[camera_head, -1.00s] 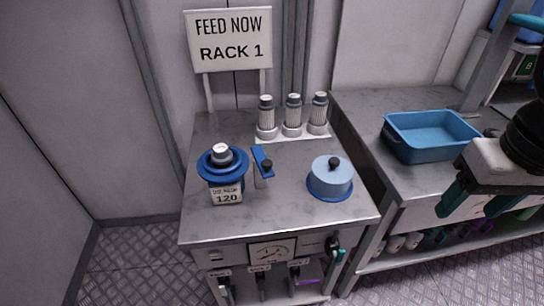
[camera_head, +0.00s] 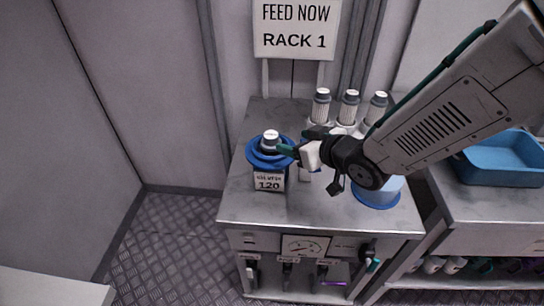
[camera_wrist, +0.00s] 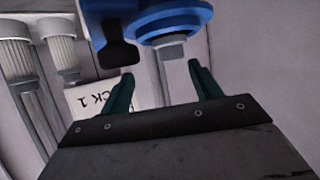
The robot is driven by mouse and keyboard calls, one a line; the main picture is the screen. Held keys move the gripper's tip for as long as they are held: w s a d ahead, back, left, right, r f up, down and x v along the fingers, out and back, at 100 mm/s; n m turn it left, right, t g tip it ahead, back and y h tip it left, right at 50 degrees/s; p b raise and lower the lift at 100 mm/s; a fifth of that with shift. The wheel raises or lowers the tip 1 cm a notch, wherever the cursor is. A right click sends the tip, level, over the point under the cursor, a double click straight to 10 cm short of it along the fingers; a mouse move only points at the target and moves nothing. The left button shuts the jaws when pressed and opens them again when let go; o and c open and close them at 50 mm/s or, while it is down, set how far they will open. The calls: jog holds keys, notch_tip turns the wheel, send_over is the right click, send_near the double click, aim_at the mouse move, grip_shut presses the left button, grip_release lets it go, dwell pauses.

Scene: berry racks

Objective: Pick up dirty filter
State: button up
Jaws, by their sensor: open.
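A filter with a pale grey cap (camera_head: 270,137) sits in the blue-flanged housing (camera_head: 256,158) at the left of the steel counter; only its cap and top show. In the wrist view the grey cap (camera_wrist: 172,51) lies ahead, between the two teal fingers, with the blue flange (camera_wrist: 176,18) around it. My gripper (camera_head: 288,150) is open and empty, just right of the cap in the head view. It also shows open in the wrist view (camera_wrist: 161,72). I cannot tell whether a finger touches the housing.
A blue tray (camera_head: 500,158) stands on the right counter. A "RACK 1" sign (camera_head: 296,30) rises behind.

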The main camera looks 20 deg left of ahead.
aim_at(276, 139)
jog(key=shift+s+a+f+n+y, duration=0.15)
jog(key=shift+s+a+f+y, duration=0.05)
jog(key=shift+a, duration=0.4)
jog(key=shift+s+a+f+n+y, duration=0.15)
jog(key=shift+a+f+y, duration=0.05)
jog(key=shift+a, duration=0.4)
jog(key=x, duration=0.7)
jog(key=shift+w+r, duration=0.15)
jog(key=shift+w, duration=0.1)
jog(key=shift+c, duration=0.3)
grip_shut()
